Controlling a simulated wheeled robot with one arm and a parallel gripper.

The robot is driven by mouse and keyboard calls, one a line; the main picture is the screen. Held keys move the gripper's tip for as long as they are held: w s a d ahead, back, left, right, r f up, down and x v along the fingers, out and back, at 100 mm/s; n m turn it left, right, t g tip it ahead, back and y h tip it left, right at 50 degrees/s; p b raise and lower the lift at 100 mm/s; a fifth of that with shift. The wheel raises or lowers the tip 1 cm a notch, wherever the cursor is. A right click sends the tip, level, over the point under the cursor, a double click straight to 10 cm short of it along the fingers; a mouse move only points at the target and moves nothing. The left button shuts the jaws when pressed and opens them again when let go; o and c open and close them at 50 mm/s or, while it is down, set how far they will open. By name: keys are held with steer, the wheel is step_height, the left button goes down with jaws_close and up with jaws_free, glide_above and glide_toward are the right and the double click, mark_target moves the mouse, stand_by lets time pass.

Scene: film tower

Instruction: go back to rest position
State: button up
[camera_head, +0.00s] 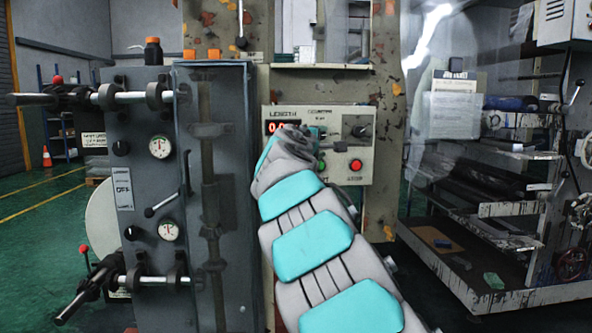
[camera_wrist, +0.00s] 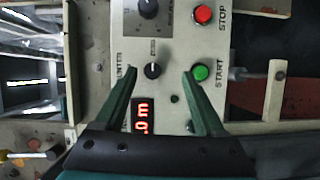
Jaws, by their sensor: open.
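My gripper is seen in the wrist view (camera_wrist: 159,72), open and empty, with its two green fingers apart in front of a pale control panel (camera_wrist: 178,50). The panel shows sideways there, with a red STOP button (camera_wrist: 203,15), a green START button (camera_wrist: 201,72), a black knob (camera_wrist: 152,70) and a red lit display (camera_wrist: 142,118). The right fingertip appears close to the green button; I cannot tell if they touch. In the head view my grey and turquoise arm reaches up to the panel (camera_head: 365,115) and hides part of it. The gripper's fingers are hard to make out there.
A dark grey machine cabinet (camera_head: 140,190) with gauges, rods and handles stands just left of my arm. A paint-stained rack (camera_head: 480,262) with rollers stands at the right. Open green floor (camera_head: 40,230) lies at the far left, with an orange cone (camera_head: 47,157).

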steer(key=s+d+f+m+g, duration=0.45)
steer(key=s+d+f, duration=0.35)
steer(key=s, duration=0.4)
steer(key=s+d+f+m+g, duration=0.45)
steer(key=s+d+f, duration=0.25)
steer(key=s+f, duration=0.3)
steer(key=s+a+f+m+g+y, duration=0.1)
steer(key=s+a+f+g+y, duration=0.1)
steer(key=s+f, duration=0.5)
steer(key=s+a+f+m+g+y+p, duration=0.1)
steer(key=s+a+f+g+y, duration=0.2)
steer(key=s, duration=1.5)
steer(key=s+a+f+m+g+y, duration=0.1)
steer(key=s+a+f+g+y, duration=0.1)
steer(key=s+a+f, duration=0.6)
steer(key=s+f+g, duration=0.1)
steer(key=s+f, duration=0.3)
steer(key=s, duration=0.1)
steer(key=shift+s+a+g, duration=0.15)
steer(key=shift+s+g, duration=0.15)
steer(key=shift+s, duration=0.05)
steer(key=shift+w, duration=0.1)
